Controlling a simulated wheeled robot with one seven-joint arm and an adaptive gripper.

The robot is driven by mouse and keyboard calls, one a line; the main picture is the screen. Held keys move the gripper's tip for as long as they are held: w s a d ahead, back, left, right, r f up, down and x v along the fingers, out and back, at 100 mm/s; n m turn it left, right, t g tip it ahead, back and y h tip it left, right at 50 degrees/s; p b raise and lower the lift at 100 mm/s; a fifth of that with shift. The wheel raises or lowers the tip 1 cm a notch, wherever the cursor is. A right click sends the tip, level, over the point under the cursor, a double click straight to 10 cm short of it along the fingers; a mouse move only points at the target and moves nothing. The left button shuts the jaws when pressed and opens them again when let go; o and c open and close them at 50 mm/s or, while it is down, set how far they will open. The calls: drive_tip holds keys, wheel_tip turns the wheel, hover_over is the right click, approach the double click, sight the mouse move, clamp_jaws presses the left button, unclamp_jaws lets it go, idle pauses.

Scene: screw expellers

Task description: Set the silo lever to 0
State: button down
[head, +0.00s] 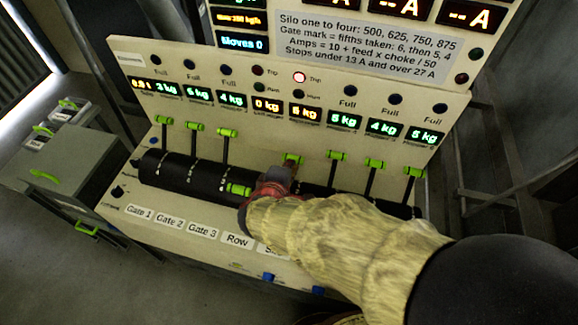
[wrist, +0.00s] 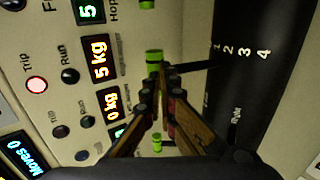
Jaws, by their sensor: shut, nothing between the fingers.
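The silo lever's green handle (head: 291,158) stands at the top of its slot, just behind my gripper in the head view. In the wrist view the silo lever (wrist: 154,57) shows its green end and a dark stem running right to the black drum. Drum marks 1 to 4 show beside it; no 0 is readable. My gripper (wrist: 156,78) is shut and empty, its fingertips right at the handle; I cannot tell whether they touch. In the head view my gripper (head: 284,178) hides the lower stem and part of the silo label.
The row lever (head: 238,190) is tipped low, left of my gripper. The gate 3 lever (head: 225,132) stands upright further left. Another lever (head: 336,155) stands close on the right, with more beyond. A red lamp (head: 299,77) is lit on the panel.

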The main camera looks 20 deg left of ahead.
drive_tip(key=w+g+p, duration=0.1)
drive_tip(key=w+p, duration=0.1)
drive_tip(key=w+g+p, duration=0.1)
drive_tip(key=w+p, duration=0.1)
drive_tip(key=shift+w+a+g, duration=0.15)
drive_tip(key=shift+w+g, duration=0.05)
drive_tip(key=shift+g, duration=0.7)
drive_tip(key=w, duration=0.1)
drive_tip(key=w+f+p, duration=0.1)
drive_tip(key=w+f, duration=0.1)
drive_tip(key=w, duration=0.1)
drive_tip(key=shift+a, duration=0.3)
